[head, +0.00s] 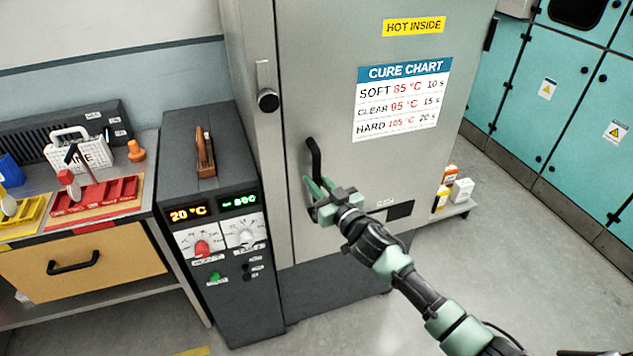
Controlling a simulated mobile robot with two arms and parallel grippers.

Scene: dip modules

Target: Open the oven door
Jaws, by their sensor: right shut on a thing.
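The oven door (345,45) is a large light-grey panel with a yellow "HOT INSIDE" label and a cure chart on it. It looks closed, its left edge meeting the cabinet frame. Its black bar handle (313,155) stands upright near that left edge. My right gripper (315,197) is shut on the lower part of the handle, and its jaws hide that part. A latch with a black knob (267,100) is on the frame left of the door. My left gripper is not in view.
A dark control box (240,285) with a lit 20 °C display stands left of the oven. A workbench (80,262) with red and yellow trays is further left. Small boxes (461,190) sit low at the right. Grey floor (520,270) is open at the right, before teal cabinets (560,90).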

